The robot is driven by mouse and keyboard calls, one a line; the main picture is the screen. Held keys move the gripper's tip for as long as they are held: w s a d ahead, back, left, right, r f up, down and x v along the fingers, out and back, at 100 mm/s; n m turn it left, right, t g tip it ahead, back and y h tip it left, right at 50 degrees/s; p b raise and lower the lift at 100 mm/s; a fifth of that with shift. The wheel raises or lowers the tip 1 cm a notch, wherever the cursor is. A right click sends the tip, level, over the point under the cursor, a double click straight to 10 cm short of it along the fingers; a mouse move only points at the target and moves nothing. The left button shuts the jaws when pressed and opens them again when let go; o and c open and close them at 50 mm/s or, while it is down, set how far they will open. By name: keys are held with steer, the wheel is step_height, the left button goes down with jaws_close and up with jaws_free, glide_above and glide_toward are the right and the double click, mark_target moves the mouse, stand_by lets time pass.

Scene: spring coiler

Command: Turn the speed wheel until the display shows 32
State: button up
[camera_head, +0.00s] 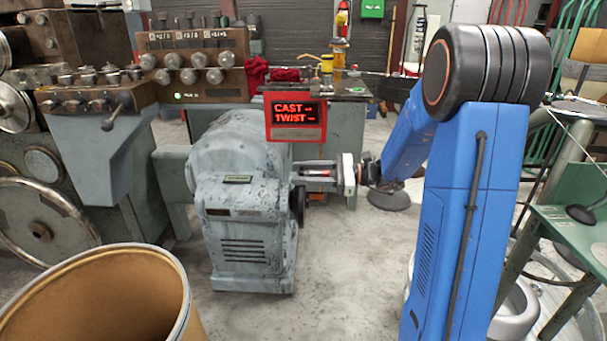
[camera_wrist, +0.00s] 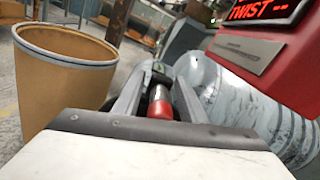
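The red display box (camera_head: 297,115) stands on the grey machine (camera_head: 240,160); in red letters it reads "CAST" and "TWIST", with dashes and no clear number. It also shows at the upper right of the wrist view (camera_wrist: 270,50). The dark speed wheel (camera_head: 298,207) is on the machine's right side, seen edge-on, partly behind my gripper. My gripper (camera_head: 302,173) is at the wheel's upper part. In the wrist view its two fingers (camera_wrist: 159,75) straddle a red and black handle (camera_wrist: 160,106), with what look like narrow gaps beside it. Contact at the fingertips is hidden.
An open brown drum (camera_head: 95,300) stands at the front left and also shows in the wrist view (camera_wrist: 62,85). A lever-covered machine (camera_head: 100,110) is at the left. A green table (camera_head: 570,225) is at the right. Bare floor lies right of the grey machine.

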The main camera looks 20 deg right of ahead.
jaws_close()
steer(key=shift+w+d+m, duration=0.25)
steer(key=shift+w+m, duration=0.4)
steer(key=shift+m, duration=0.05)
steer(key=shift+w+d+m, duration=0.25)
steer(key=shift+w+m, duration=0.35)
steer(key=shift+m, duration=0.1)
steer(key=shift+w+d+f, duration=0.15)
steer(key=shift+w+d, duration=0.05)
steer(key=shift+w, duration=0.25)
steer(key=shift+w+d+f, duration=0.1)
steer(key=shift+w+d, duration=0.1)
steer(key=shift+w, duration=0.2)
jaws_free()
steer(key=shift+m, duration=0.3)
steer(key=v, duration=1.7)
steer(key=shift+d, duration=0.2)
